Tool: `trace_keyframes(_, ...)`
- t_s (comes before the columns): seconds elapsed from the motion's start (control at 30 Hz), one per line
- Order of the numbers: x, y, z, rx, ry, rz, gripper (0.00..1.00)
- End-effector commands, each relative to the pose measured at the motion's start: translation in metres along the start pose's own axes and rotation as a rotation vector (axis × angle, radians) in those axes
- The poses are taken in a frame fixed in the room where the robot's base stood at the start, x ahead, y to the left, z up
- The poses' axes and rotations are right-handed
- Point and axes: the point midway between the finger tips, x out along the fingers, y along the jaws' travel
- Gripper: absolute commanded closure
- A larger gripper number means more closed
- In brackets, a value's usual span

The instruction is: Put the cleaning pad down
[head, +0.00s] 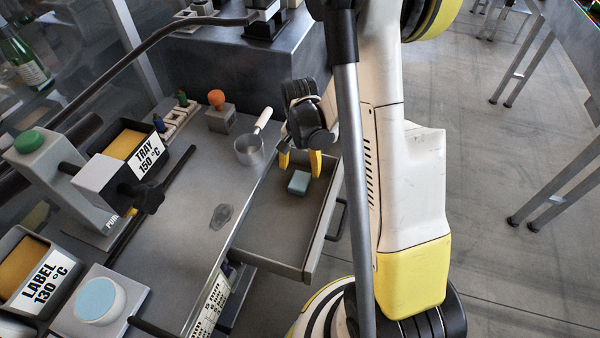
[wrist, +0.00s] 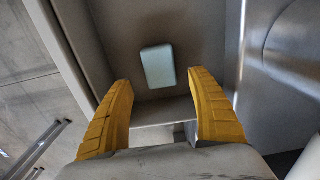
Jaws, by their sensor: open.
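The cleaning pad (head: 298,182) is a small pale blue block. It lies on the floor of the open drawer (head: 262,228). In the wrist view the pad (wrist: 157,66) shows whole, just beyond and between my fingertips, apart from both. My gripper (head: 300,163) has yellow fingers and hangs over the drawer, above the pad. In the wrist view my gripper (wrist: 160,85) is open, its two fingers spread wide with nothing between them.
A metal cup with a white handle (head: 250,150) stands on the bench by the drawer. A block with an orange knob (head: 217,112) is behind it. The "TRAY 150 °C" box (head: 125,145) and "LABEL 130 °C" box (head: 25,270) are at left. The drawer floor around the pad is clear.

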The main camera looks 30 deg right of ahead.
Motion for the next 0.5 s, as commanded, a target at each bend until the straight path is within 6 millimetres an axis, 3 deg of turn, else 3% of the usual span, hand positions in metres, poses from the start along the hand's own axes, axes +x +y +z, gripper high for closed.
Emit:
trace_keyframes(0.03, -0.016, 0.000, 0.000, 0.000, 0.000, 0.000, 0.32)
trace_keyframes(0.1, -0.029, 0.000, 0.000, 0.000, 0.000, 0.000, 0.32)
trace_keyframes(0.37, -0.058, -0.001, 0.001, -0.007, 0.004, -0.003, 0.32)
trace_keyframes(0.5, -0.086, -0.007, 0.012, -0.077, 0.043, -0.029, 0.32)
